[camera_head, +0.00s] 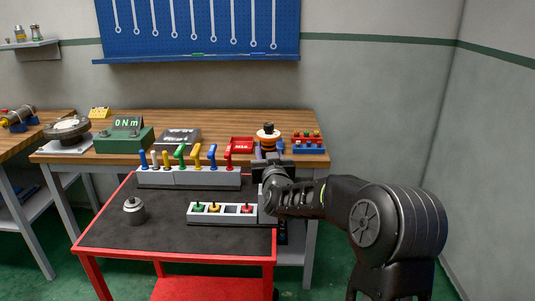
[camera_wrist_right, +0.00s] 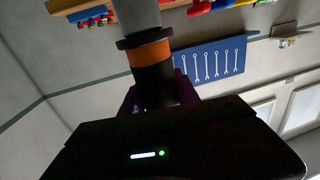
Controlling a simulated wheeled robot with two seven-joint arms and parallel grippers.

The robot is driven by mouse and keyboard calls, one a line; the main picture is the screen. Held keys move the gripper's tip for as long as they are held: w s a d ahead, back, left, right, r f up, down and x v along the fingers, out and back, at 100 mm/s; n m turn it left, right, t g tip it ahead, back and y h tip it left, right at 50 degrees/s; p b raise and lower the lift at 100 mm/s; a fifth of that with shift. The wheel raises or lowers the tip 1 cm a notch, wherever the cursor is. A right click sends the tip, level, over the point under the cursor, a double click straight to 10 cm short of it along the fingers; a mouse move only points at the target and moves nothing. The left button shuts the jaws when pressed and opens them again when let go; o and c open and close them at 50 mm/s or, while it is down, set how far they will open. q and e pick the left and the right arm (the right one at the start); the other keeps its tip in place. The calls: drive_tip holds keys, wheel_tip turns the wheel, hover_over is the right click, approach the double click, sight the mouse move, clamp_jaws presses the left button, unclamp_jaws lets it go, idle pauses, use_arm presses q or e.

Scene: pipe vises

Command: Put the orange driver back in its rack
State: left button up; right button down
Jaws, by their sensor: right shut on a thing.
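A pale rack (camera_head: 222,219) on the cart holds green, yellow and red-topped pieces; one dark slot (camera_head: 231,209) between yellow and red looks empty. My right wrist hides the rack's right end. My left gripper is not in view.
A longer rack (camera_head: 190,180) with colored handles stands behind on the red cart (camera_head: 180,257). The wooden bench (camera_head: 222,124) behind carries a green torque meter (camera_head: 125,140) and a red-and-blue rack (camera_head: 308,146).

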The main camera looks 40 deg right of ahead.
drive_tip(key=shift+f+b, duration=2.4)
idle(2.5)
drive_tip(key=c, duration=1.2)
unclamp_jaws()
drive_tip(key=o, duration=0.4)
drive_tip(key=shift+r, duration=0.15)
drive_tip(key=shift+f, duration=0.2)
drive_tip(key=v, duration=0.8)
drive_tip(key=shift+w+r+b, duration=0.1)
drive_tip(key=shift+b, duration=0.2)
